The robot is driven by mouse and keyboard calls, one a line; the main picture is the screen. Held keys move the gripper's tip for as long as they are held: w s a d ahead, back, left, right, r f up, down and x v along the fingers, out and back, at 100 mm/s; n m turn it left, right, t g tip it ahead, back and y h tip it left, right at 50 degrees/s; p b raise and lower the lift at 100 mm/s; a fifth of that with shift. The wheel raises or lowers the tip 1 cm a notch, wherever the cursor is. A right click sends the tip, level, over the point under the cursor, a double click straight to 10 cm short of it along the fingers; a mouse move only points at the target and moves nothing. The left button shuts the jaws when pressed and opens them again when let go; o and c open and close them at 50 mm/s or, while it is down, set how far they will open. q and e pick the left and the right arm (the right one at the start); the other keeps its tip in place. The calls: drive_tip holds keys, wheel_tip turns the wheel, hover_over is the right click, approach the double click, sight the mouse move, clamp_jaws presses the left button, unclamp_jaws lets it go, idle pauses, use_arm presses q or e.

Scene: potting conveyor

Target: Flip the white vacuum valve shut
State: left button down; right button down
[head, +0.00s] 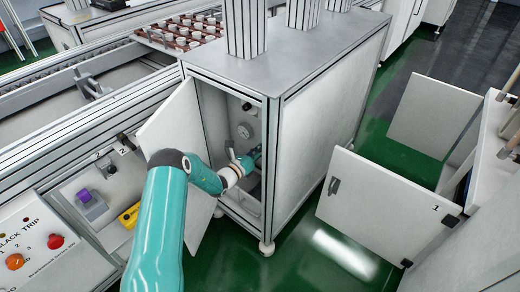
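My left arm comes up from the bottom of the head view and reaches into the open grey cabinet (310,130). My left gripper (252,158) is inside the cabinet, low in front of its inner wall. It is small and partly in shadow, so I cannot tell whether its fingers are open or shut, or touch anything. A small pale piece (230,150) shows beside the gripper. I cannot tell whether it is the white vacuum valve or part of my wrist. A round, pale dial-like fitting (244,131) sits on the inner wall above the gripper. My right gripper is out of view.
The cabinet's door (172,128) stands open to the left, close beside my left arm. A control panel with a red button (55,241) is at the lower left. Another open door marked 1 (375,205) stands at the right. Green floor lies between.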

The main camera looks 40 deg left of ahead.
use_arm(q)
drive_tip(key=shift+a+f+n, duration=0.1)
drive_tip(key=shift+a+n, duration=0.1)
drive_tip(key=shift+n, duration=0.1)
drive_tip(key=shift+a+f+n+b, duration=0.2)
drive_tip(key=shift+n+b, duration=0.3)
drive_tip(key=shift+n, duration=0.2)
drive_tip(key=shift+a+f+n+b, duration=0.25)
drive_tip(key=shift+f+n+b, duration=0.25)
drive_tip(key=shift+n, duration=1.25)
drive_tip(key=shift+a+f+n+b, duration=0.3)
drive_tip(key=shift+f+n+b, duration=0.25)
drive_tip(key=shift+n, duration=1.25)
drive_tip(key=shift+a+f+n+b, duration=0.3)
drive_tip(key=shift+n+b, duration=0.35)
drive_tip(key=shift+n, duration=1.1)
drive_tip(key=shift+f, duration=0.1)
drive_tip(key=c, duration=1.1)
unclamp_jaws()
drive_tip(key=shift+d, duration=0.1)
drive_tip(key=shift+c, duration=0.2)
